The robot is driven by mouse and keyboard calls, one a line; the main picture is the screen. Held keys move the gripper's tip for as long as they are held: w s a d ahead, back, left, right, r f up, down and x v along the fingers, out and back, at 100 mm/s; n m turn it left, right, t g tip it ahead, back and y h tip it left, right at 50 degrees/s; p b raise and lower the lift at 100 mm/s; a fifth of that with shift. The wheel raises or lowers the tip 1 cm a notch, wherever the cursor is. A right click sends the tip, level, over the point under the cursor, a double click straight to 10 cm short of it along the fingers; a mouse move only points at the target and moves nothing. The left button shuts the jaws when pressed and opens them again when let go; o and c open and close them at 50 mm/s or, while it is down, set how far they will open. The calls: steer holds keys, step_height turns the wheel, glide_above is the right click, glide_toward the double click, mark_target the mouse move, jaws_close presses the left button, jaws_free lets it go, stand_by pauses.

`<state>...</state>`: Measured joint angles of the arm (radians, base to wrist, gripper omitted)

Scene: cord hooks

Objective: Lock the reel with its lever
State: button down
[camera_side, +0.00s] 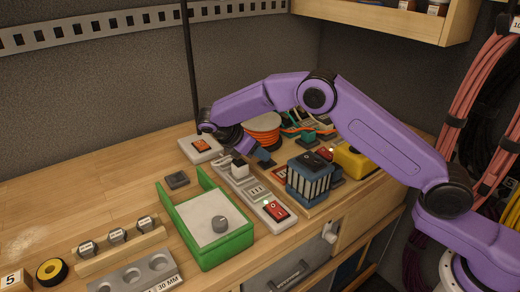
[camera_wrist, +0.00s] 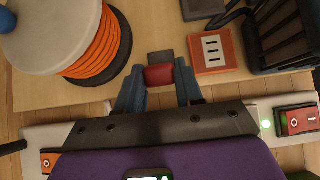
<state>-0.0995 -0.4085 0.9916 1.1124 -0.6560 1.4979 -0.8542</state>
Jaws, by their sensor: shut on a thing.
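The reel of orange cord (camera_side: 262,132) stands on the bench behind my gripper. In the wrist view the reel (camera_wrist: 95,45) is at the upper left, with a pale round top and a dark base. A red piece, which looks like the lever's grip (camera_wrist: 158,77), sits between my blue fingertips just right of the reel, with a small grey block behind it. My gripper (camera_wrist: 158,84) is shut on this red grip. In the side view my gripper (camera_side: 264,159) points down beside the reel; the lever is hidden there.
A power strip with a red switch (camera_side: 276,209) lies in front of my gripper. A blue ribbed box (camera_side: 309,180) stands to the right, and a green-walled tray (camera_side: 229,247) nearer the front. An orange slotted socket (camera_wrist: 211,49) is close right of the fingers. Bench at left is partly clear.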

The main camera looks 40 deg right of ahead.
steer(key=shift+a, duration=0.1)
stand_by(0.3)
steer(key=c, duration=0.7)
jaws_free()
steer(key=v, duration=1.1)
steer(key=shift+a+r, duration=0.15)
steer(key=shift+a, duration=0.15)
steer(key=shift+a+r, duration=0.1)
steer(key=shift+r, duration=0.1)
